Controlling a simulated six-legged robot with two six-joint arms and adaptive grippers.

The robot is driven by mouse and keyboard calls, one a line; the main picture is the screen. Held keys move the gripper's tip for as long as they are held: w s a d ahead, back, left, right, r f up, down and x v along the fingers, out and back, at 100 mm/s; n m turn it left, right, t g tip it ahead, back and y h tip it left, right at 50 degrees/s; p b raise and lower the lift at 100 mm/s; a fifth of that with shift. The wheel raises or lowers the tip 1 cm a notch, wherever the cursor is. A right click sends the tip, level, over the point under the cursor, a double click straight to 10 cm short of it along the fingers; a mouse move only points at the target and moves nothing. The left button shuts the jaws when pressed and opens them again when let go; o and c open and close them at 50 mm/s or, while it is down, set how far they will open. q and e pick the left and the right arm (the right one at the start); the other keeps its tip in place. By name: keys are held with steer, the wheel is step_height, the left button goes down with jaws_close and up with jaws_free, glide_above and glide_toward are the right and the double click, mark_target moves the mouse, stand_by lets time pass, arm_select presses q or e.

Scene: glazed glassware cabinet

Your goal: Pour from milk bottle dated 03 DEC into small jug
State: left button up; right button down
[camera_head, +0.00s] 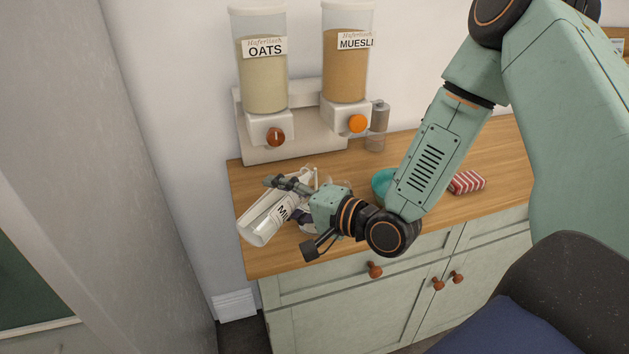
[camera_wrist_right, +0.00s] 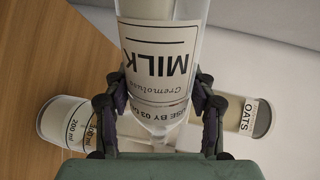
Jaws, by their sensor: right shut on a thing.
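The milk bottle (camera_head: 262,222) is clear glass with a white label. In the head view it lies strongly tilted, its base towards the lower left. In the wrist view the bottle (camera_wrist_right: 160,75) shows "MILK" and a partly hidden use-by line starting with 03. My right gripper (camera_head: 285,198) is shut around the bottle, with one finger on each side of it in the wrist view (camera_wrist_right: 162,95). A small clear vessel with 200 ml marks (camera_wrist_right: 68,122), likely the small jug, shows at the left there. In the head view my gripper largely hides that area. My left gripper is not in view.
The oats dispenser (camera_head: 263,75) and muesli dispenser (camera_head: 346,70) stand behind, against the wall. A turquoise bowl (camera_head: 382,184) and a red-striped item (camera_head: 467,182) are to the right, by my arm. A grey-topped jar (camera_head: 377,125) stands behind. The wooden top's (camera_head: 285,262) front edge is close.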

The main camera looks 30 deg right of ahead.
steer(key=shift+r, duration=0.15)
stand_by(0.8)
steer(key=shift+n, duration=0.4)
steer(key=f+b, duration=0.1)
steer(key=f+n+b, duration=0.1)
steer(key=f+b, duration=0.1)
steer(key=shift+s+a+f+h, duration=0.15)
steer(key=shift+a+h, duration=0.15)
steer(key=shift+a, duration=0.1)
steer(key=shift+n, duration=0.3)
